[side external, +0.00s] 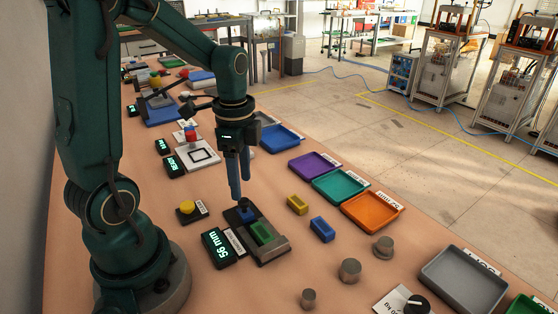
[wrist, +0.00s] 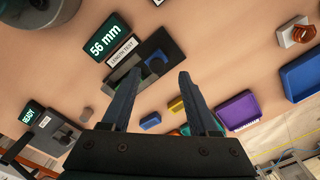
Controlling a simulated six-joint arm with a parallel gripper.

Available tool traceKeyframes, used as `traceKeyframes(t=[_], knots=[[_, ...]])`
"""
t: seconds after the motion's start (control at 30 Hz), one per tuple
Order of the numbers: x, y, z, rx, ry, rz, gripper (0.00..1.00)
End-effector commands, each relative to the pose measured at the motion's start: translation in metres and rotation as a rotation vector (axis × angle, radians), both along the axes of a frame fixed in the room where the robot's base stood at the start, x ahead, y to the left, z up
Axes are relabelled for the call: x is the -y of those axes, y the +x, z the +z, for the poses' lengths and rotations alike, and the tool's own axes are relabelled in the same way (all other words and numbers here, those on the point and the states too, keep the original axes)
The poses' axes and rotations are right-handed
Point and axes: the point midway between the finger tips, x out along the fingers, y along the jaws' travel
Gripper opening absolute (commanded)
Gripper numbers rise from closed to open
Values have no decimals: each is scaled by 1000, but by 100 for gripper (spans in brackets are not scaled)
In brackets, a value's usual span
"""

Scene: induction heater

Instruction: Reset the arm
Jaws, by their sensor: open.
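My gripper (side external: 236,198) is pointing down with its two dark fingers over the length-test station. In the wrist view the fingers (wrist: 158,75) are spread apart with nothing between them. The length-test station (side external: 272,252) holds a green block (side external: 262,232), with a blue part (side external: 247,214) behind it, just below my fingertips. The blue part also shows in the wrist view (wrist: 157,62). I cannot tell whether the fingertips touch the station. Its display (side external: 220,248) reads 56 mm and also shows in the wrist view (wrist: 108,37).
A yellow block (side external: 297,204) and a blue block (side external: 322,229) lie right of the station. Beyond them are purple (side external: 315,167), teal (side external: 340,186) and orange (side external: 372,211) trays. Grey cylinders (side external: 350,270) stand in front. A yellow button (side external: 187,207) sits to the left.

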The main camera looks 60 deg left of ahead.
Motion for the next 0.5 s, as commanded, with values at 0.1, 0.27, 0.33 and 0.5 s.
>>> traceKeyframes(t=[0.1, 0.27, 0.33, 0.5], knots=[[0, 0, 10, 2, 1, 0, 60], [0, 0, 13, 0, 0, 0, 60], [0, 0, 13, 0, 0, 0, 60], [2, 1, 14, 5, 2, -11, 60]])
